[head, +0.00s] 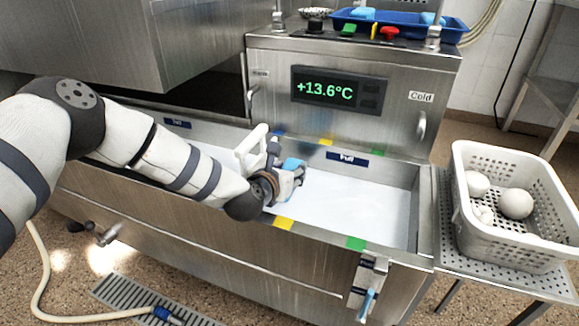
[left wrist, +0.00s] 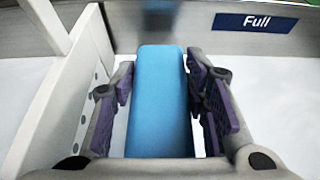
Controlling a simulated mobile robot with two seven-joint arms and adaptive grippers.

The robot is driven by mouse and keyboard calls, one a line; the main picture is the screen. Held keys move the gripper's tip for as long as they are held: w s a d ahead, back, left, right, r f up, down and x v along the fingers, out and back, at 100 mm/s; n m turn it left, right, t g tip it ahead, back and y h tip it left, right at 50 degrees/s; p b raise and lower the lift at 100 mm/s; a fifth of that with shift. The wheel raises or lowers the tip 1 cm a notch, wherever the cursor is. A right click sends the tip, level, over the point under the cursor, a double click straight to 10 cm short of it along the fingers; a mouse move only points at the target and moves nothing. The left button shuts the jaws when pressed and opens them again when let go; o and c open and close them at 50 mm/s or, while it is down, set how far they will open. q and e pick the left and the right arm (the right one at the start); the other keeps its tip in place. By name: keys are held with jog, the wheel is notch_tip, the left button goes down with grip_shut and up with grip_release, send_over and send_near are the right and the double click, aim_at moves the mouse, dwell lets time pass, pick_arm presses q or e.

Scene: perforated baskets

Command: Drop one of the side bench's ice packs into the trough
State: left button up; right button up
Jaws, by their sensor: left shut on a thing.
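A blue ice pack (head: 293,164) is held in my left gripper (head: 287,180), over the trough (head: 413,195) and near its back wall. In the left wrist view the ice pack (left wrist: 160,100) stands lengthwise between the purple-padded fingers of the left gripper (left wrist: 165,105), which is shut on it. Whether its lower end touches the white fill in the trough cannot be told. My right gripper is not in view.
A white perforated divider (head: 250,140) stands close left of the gripper. A perforated side bench (head: 510,277) at right bears a white basket (head: 515,240) with white balls. A blue tray (head: 448,33) with blue packs sits atop the control housing. The trough's right part is clear.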

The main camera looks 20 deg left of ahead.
pick_arm(q)
jog(key=shift+r, duration=0.1)
jog(key=o, duration=1.4)
jog(key=shift+o, duration=0.2)
notch_tip(320, 180, up, 10)
dwell(0.6)
